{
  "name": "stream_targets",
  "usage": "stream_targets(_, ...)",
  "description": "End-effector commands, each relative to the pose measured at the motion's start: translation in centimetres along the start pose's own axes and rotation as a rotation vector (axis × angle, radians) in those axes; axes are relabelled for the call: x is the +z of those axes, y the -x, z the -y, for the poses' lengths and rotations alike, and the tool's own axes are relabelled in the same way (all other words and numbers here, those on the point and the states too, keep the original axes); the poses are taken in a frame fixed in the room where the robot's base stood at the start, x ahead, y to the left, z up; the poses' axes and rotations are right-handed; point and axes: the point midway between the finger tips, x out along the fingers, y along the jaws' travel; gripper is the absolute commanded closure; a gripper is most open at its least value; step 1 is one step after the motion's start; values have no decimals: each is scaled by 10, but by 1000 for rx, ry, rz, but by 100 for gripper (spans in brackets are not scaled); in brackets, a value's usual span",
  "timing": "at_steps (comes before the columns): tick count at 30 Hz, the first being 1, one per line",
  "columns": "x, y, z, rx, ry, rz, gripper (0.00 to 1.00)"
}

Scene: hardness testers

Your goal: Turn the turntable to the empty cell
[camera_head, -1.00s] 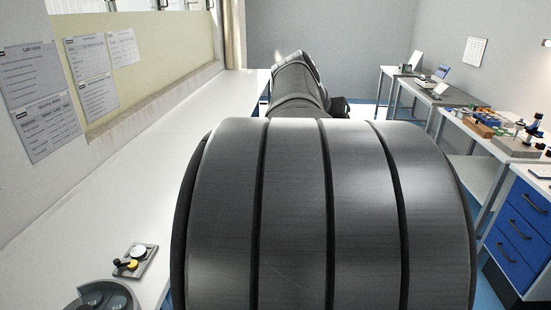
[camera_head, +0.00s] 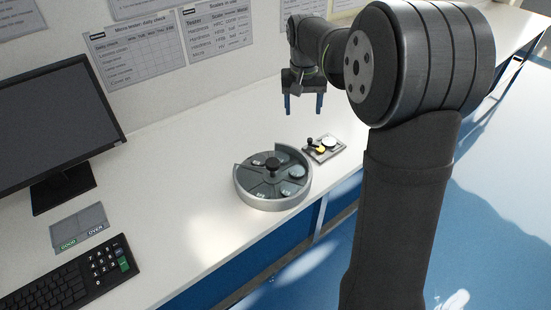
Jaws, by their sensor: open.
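The turntable (camera_head: 247,187) is a round grey dish with a raised rim, standing on the white bench near its front edge. Its inside is divided into cells around a dark central knob (camera_head: 272,164). Round pieces show in several cells on the right and front; which cell is empty is too small to tell for sure. My gripper (camera_head: 304,108) points down with its two blue-tipped fingers apart. It is empty, above the bench, behind and to the right of the turntable, and touches nothing.
A small plate (camera_head: 313,156) with a black-and-yellow lever and a silver disc lies right of the turntable. A monitor (camera_head: 60,125), a GOOD/OVER pad (camera_head: 78,226) and a keyboard (camera_head: 60,290) are at left. Paper charts hang on the wall. Bench between pad and turntable is clear.

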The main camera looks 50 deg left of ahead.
Motion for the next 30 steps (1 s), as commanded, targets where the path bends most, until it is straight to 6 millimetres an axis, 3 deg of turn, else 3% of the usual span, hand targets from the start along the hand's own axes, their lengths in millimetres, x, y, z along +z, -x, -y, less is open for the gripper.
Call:
stream_targets(1, 2, -6, 27, -15, 46, 18, 36)
stream_targets(3, 6, -12, 53, -32, 93, 37, 36)
stream_targets(7, 11, -18, 80, -51, 140, 58, 36)
stream_targets(14, 14, -38, 86, -54, 150, 66, 36)
stream_targets(30, 22, -152, 91, -53, 148, 66, 36)
